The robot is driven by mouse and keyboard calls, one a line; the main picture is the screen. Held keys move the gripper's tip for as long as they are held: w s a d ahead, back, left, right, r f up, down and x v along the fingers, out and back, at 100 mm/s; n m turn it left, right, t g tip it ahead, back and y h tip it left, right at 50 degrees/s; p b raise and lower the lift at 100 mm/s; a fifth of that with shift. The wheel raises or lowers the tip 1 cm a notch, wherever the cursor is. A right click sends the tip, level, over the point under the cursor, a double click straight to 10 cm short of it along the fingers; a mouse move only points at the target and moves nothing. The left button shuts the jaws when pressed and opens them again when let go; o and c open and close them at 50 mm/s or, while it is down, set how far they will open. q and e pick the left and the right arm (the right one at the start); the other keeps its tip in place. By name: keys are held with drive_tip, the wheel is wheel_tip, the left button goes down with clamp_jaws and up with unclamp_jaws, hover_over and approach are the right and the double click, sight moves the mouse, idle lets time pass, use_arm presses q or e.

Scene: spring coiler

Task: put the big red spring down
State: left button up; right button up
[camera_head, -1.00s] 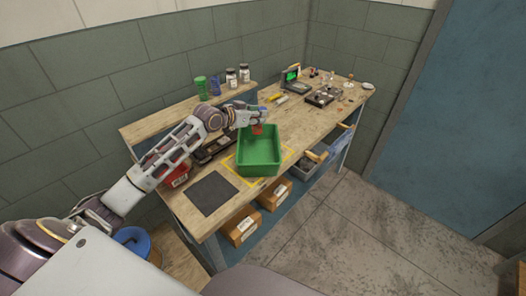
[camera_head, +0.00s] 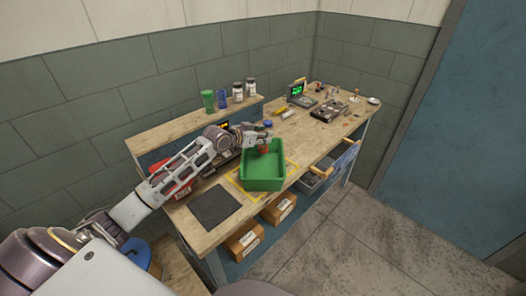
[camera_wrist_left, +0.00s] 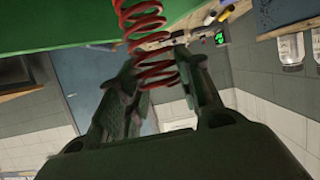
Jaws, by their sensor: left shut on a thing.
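The big red spring (camera_head: 263,149) is in my left gripper (camera_head: 264,138), at the back part of the green bin (camera_head: 264,184) in the head view. In the left wrist view the red coils (camera_wrist_left: 146,35) stand between the two fingers of my left gripper (camera_wrist_left: 160,85) and reach out beyond them. The green bin wall (camera_wrist_left: 60,25) fills the upper left there. The gripper is shut on the spring. I cannot tell whether the spring touches the bin floor. My right gripper is not in view.
The bin stands on the workbench inside a yellow outline (camera_head: 238,183). A dark mat (camera_head: 214,206) lies to its left, with a red bin (camera_head: 178,183) behind. Jars and cups stand on the back shelf (camera_head: 190,127). A small green-screened device (camera_head: 298,92) and parts are at the far right.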

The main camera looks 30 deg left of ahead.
sight(260, 148)
use_arm(q)
drive_tip(key=shift+f, duration=1.35)
drive_tip(key=shift+f, duration=1.9)
drive_tip(key=shift+f, duration=0.1)
drive_tip(key=o, duration=1.1)
drive_tip(key=shift+s+a+r, duration=0.15)
drive_tip(key=shift+s+r, duration=0.05)
drive_tip(key=shift+s, duration=0.15)
drive_tip(key=shift+v, duration=5.6)
